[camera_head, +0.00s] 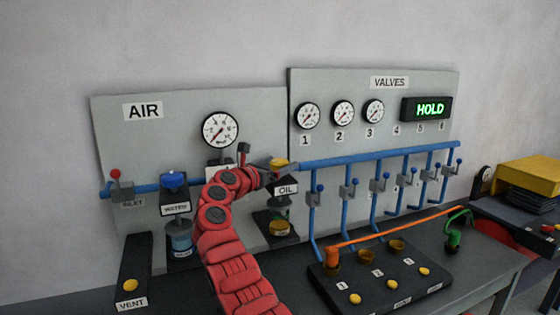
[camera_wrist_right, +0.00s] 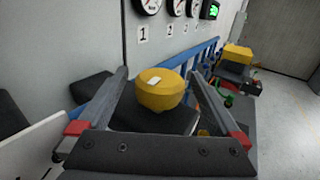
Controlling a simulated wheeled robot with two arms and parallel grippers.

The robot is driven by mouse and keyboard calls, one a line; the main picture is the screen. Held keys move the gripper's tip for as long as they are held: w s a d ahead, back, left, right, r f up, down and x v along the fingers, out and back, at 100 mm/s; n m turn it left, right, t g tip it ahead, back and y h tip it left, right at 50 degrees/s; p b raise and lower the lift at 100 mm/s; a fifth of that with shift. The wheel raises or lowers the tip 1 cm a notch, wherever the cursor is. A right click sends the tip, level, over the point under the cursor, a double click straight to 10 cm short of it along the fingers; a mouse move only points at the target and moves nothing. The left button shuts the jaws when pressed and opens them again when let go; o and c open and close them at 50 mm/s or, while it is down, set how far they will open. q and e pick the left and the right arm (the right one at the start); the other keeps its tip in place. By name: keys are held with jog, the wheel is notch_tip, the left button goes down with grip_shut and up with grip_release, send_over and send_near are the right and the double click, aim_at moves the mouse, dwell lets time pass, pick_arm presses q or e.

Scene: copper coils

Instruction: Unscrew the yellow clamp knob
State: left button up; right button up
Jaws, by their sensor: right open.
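A round yellow knob (camera_head: 280,162) sits on top of the unit labelled OIL (camera_head: 286,189), on the grey AIR panel. In the right wrist view the same yellow knob (camera_wrist_right: 162,92) is large, with a small white mark on its top. My right gripper (camera_head: 277,167) is at this knob. In the wrist view its two fingers (camera_wrist_right: 160,76) are spread, one on each side of the knob, with visible gaps. The gripper is open and holds nothing. My left gripper is in neither view.
A blue pipe (camera_head: 380,156) with several valve levers runs right of the knob. The WATER unit (camera_head: 175,182) is to the left. A black block with yellow buttons (camera_head: 385,286) stands on the bench.

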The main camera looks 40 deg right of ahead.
jog(key=shift+w+d, duration=0.15)
jog(key=shift+d, duration=0.3)
